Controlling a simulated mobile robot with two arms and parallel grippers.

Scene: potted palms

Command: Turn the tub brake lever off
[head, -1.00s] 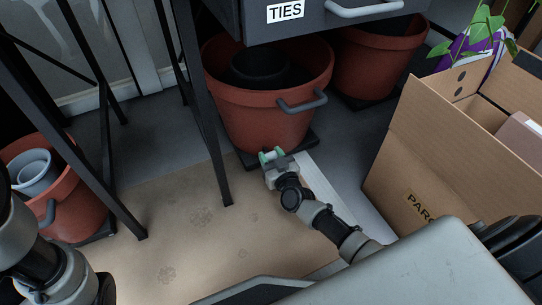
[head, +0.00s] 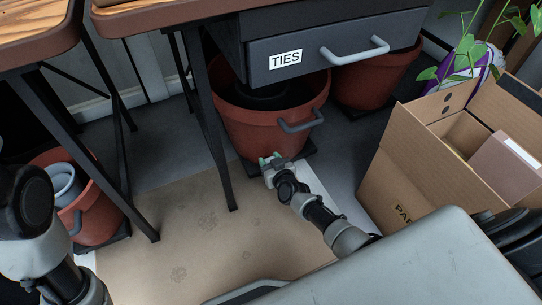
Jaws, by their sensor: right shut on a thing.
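The terracotta tub (head: 262,122) with a grey side handle stands under the table, on a dark wheeled base (head: 298,160).
A drawer labelled TIES (head: 335,50) hangs over the tub. Thin black table legs (head: 212,130) stand left of it. An open cardboard box (head: 415,165) is at right. Another tub (head: 98,215) is at left and one behind (head: 372,82). A brown mat (head: 170,220) covers the floor.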

